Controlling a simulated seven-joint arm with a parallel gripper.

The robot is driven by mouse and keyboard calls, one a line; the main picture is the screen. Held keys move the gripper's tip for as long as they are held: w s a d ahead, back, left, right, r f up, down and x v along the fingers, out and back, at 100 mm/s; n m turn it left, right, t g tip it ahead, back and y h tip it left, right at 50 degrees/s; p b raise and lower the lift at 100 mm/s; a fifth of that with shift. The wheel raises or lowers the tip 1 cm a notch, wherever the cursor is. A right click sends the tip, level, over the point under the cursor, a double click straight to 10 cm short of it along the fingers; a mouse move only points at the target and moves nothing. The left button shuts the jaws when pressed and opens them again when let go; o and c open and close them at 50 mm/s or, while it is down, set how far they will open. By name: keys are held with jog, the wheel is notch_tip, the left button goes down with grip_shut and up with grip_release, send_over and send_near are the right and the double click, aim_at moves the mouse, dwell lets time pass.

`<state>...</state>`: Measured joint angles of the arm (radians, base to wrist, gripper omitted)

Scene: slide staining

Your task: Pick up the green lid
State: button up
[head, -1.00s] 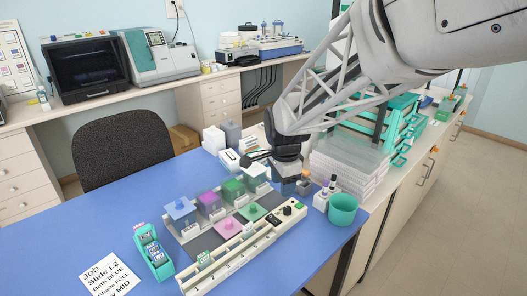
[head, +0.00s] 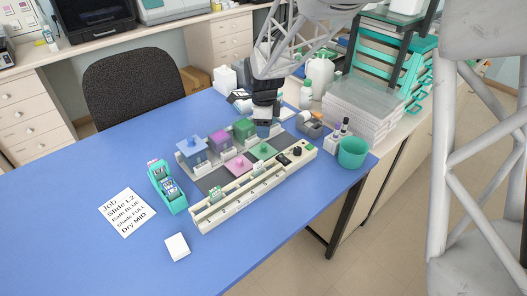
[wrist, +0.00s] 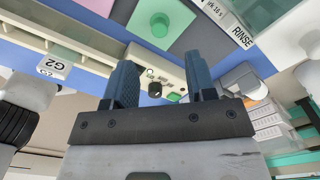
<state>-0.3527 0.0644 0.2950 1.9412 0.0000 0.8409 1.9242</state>
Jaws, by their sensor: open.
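The green lid (head: 262,150) lies flat with its round knob up on a grey plate, beside the pink lid (head: 238,163). In the wrist view, the green lid (wrist: 178,20) is at the top, beyond my fingertips. My gripper (head: 263,130) points down over the back right end of the staining row, behind the green lid and apart from it. In the wrist view, my gripper (wrist: 160,80) has its two blue fingers spread with nothing between them.
Blue (head: 191,147), purple (head: 220,140) and green (head: 244,128) jars stand behind the lids. A long white rack (head: 250,190) with a control panel runs in front. A teal cup (head: 352,152) stands right. The blue table (head: 100,250) is mostly clear at front left.

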aim_at(263, 146)
jog(key=shift+f, duration=1.25)
jog(key=shift+a+f, duration=0.1)
jog(key=shift+f, duration=2.5)
grip_shut()
